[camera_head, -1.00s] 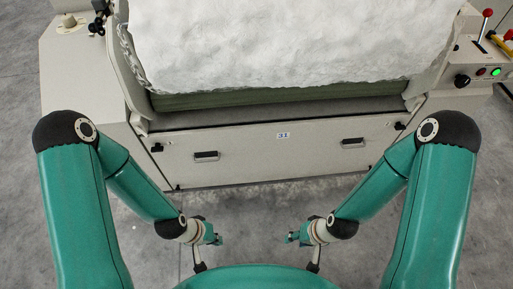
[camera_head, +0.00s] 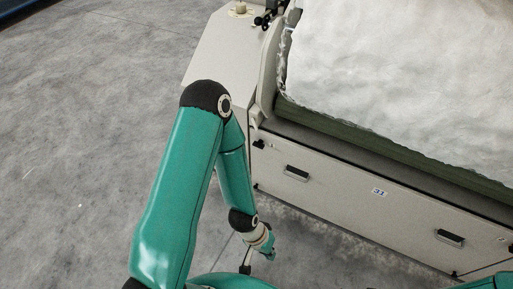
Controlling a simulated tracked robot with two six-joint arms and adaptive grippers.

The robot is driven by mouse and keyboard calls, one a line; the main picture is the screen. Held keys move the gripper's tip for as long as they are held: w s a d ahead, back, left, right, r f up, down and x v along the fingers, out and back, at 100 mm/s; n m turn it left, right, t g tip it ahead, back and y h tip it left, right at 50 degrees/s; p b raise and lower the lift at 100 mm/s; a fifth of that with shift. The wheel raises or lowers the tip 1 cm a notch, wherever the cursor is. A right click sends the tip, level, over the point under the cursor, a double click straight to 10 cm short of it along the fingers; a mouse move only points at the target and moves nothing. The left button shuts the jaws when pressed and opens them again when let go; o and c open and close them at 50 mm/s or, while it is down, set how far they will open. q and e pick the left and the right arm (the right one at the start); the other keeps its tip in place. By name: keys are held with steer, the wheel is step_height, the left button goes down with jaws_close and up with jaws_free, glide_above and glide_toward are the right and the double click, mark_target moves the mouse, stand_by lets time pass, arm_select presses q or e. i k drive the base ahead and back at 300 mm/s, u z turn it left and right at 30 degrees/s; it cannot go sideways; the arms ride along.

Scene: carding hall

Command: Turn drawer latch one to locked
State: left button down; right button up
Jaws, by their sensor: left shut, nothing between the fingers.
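The machine's front panel (camera_head: 345,195) is beige, with the label 31 (camera_head: 379,192) in its middle and two dark recessed handles, the left one (camera_head: 296,173) and the right one (camera_head: 449,238). A small black latch (camera_head: 258,144) sits at the panel's upper left corner. I cannot read its setting or tell if it is latch one. My left gripper (camera_head: 269,256) is shut and empty. It appears low in front of the panel, apart from it and well below the black latch. My right gripper is out of view.
White fibre (camera_head: 405,80) lies on the machine above a green edge. A beige side housing (camera_head: 222,55) with a round knob (camera_head: 240,8) stands at the machine's left. Grey floor (camera_head: 85,130) is clear on the left.

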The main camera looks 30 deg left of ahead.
mark_target(259, 143)
steer(key=k, duration=1.25)
steer(key=u, duration=0.25)
steer(key=i, duration=1.1)
steer(key=u, duration=0.75)
steer(key=i, duration=0.5)
steer(key=u, duration=0.25)
steer(key=k, duration=0.85)
steer(key=u, duration=0.2)
steer(key=i, duration=0.9)
steer(key=z, duration=0.1)
